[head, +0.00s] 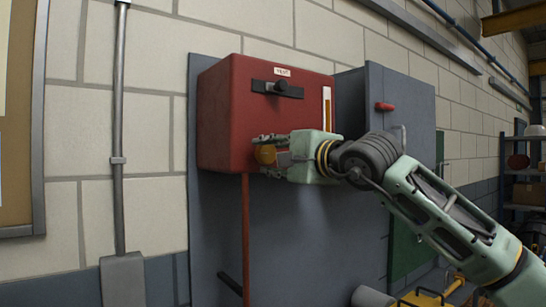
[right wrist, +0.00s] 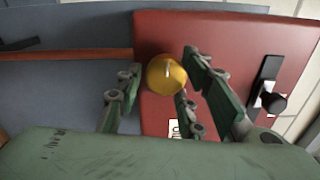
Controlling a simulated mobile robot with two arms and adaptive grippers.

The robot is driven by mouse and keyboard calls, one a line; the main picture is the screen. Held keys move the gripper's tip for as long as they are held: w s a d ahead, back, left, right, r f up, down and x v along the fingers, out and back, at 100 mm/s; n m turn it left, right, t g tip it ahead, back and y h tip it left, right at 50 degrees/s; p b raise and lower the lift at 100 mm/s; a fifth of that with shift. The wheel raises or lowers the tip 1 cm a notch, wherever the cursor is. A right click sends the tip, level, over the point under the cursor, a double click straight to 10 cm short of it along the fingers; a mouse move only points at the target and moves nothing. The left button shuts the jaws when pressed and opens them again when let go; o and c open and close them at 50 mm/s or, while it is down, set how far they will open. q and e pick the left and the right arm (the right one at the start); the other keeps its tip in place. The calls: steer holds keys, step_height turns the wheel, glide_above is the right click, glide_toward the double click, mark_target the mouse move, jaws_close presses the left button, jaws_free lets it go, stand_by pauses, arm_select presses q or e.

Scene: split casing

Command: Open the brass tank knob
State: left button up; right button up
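The brass knob (head: 265,154) is a round golden ball low on the front of a red tank (head: 222,115). In the right wrist view the brass knob (right wrist: 167,74) has a pale line on its face. My right gripper (head: 268,156) is open at the knob, with one finger above and one below in the head view. In the right wrist view my right gripper (right wrist: 160,72) has the knob between its fingers. A gap shows on the left side; the right finger is close, and I cannot tell whether it touches. My left gripper is not in view.
A black latch with a round knob (head: 281,86) sits higher on the tank under a small label. A sight strip (head: 327,108) is beside it. A red pipe (head: 245,235) runs down below the tank.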

steer(key=shift+o, duration=1.1)
steer(key=shift+a+f, duration=0.1)
steer(key=shift+f, duration=0.3)
steer(key=shift+r, duration=0.1)
steer(key=shift+r, duration=0.15)
steer(key=shift+s+d, duration=0.15)
steer(key=shift+d, duration=0.05)
steer(key=v, duration=1.1)
steer(key=shift+s, duration=0.25)
